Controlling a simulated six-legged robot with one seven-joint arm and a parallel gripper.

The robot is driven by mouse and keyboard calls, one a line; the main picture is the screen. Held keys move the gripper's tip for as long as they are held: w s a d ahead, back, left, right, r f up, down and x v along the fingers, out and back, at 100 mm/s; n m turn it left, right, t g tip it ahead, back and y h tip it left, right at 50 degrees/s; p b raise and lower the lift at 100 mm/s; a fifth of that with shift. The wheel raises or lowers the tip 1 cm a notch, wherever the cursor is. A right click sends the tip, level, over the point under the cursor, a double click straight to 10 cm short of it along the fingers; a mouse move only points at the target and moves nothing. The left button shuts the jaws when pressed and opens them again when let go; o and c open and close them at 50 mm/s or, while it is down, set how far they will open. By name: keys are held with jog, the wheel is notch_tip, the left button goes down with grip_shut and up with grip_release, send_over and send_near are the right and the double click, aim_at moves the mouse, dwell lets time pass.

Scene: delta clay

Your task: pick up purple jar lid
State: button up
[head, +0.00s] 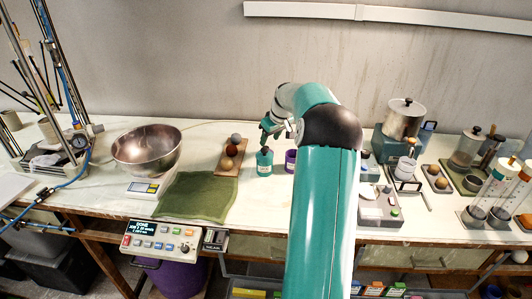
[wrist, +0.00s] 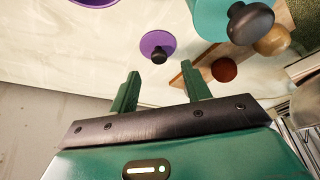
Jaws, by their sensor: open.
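The purple jar lid (wrist: 152,40) is a round disc with a black knob. In the wrist view it lies on the pale bench top, just beyond the gap between my fingertips. My gripper (wrist: 160,84) is open and empty, its two green fingers apart from the lid. In the head view my gripper (head: 270,128) is at the back of the bench, behind the jars; I cannot make out the lid there. An open purple jar (head: 291,160) stands partly beside my arm, and its edge shows in the wrist view (wrist: 95,2).
A teal jar (head: 264,167) with a black-knobbed lid stands close to the lid, also in the wrist view (wrist: 212,18). A wooden board (head: 222,167) with several balls is left of it. A green cloth (head: 200,198), steel bowl (head: 147,148) and scale (head: 143,188) lie further left.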

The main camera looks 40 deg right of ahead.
jog(key=x, duration=0.5)
jog(key=shift+w+d+f, duration=0.1)
jog(key=shift+w+f, duration=0.05)
jog(key=shift+w, duration=0.05)
jog(key=c, duration=1)
